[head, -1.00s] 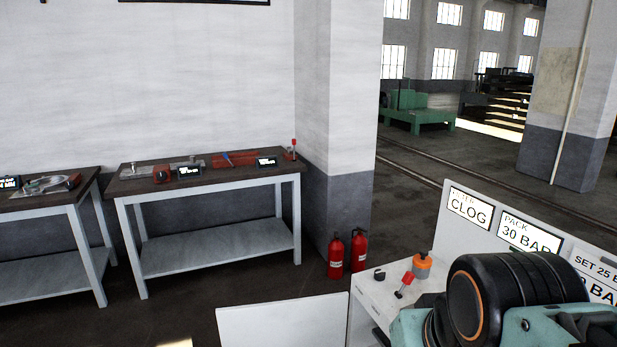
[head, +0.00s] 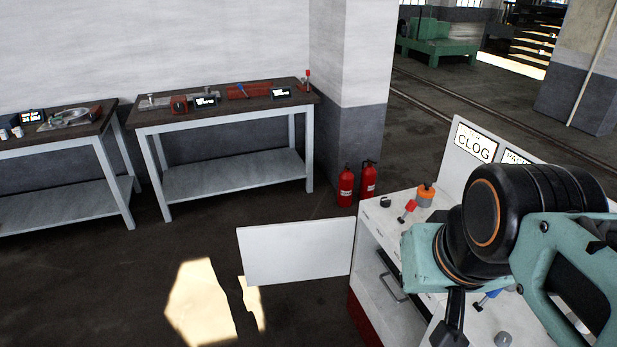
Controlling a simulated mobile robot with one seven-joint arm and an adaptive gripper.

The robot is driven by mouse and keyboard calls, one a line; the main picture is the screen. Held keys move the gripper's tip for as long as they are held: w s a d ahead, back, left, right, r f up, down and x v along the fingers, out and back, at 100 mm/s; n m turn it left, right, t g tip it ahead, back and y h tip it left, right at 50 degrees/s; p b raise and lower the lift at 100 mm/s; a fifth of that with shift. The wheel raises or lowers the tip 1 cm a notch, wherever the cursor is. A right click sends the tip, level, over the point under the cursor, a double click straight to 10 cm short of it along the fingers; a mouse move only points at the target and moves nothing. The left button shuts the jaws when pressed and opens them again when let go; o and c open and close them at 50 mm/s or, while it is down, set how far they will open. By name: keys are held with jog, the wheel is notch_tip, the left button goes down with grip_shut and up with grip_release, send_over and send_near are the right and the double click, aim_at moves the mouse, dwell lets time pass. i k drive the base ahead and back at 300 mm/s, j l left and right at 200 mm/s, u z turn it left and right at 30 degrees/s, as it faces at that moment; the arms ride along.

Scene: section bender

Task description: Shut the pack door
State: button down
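The pack door (head: 295,252) is a flat white panel in the head view. It stands open, swung out to the left from the left front edge of the white cabinet (head: 375,300). The dark opening behind it partly shows, with a grey bar handle (head: 393,288) beside it. My arm's teal links and black joint hang over the cabinet's right part, apart from the door in the picture. My gripper cannot be made out; a dark tapered piece below the arm at the bottom edge is not clear.
The cabinet top carries a red-knobbed lever (head: 407,211), an orange cap (head: 425,194), a blue lever (head: 487,297) and a display panel reading CLOG (head: 474,146). Two red extinguishers (head: 368,180) stand behind the door. A workbench (head: 230,180) stands by the wall. Floor left of the door is clear.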

aim_at(278, 253)
jog(key=k+l+z, duration=0.1)
jog(key=k+z, duration=0.4)
jog(key=z, duration=1.3)
jog(key=j+z, duration=0.15)
jog(key=z, duration=0.35)
jog(key=j+z, duration=0.15)
jog(key=z, duration=0.3)
jog(key=k+j, duration=0.2)
jog(key=j, duration=0.25)
jog(key=k+j, duration=0.2)
jog(key=j, duration=0.25)
jog(key=k+j, duration=0.2)
jog(key=j, duration=0.25)
jog(key=k+j, duration=0.2)
jog(key=j, duration=0.25)
jog(key=k+j, duration=0.2)
jog(key=j, duration=0.25)
jog(key=k+j, duration=0.2)
jog(key=j, duration=0.3)
jog(key=k+j, duration=0.2)
jog(key=j, duration=0.25)
jog(key=k+j, duration=0.15)
jog(key=j, duration=0.3)
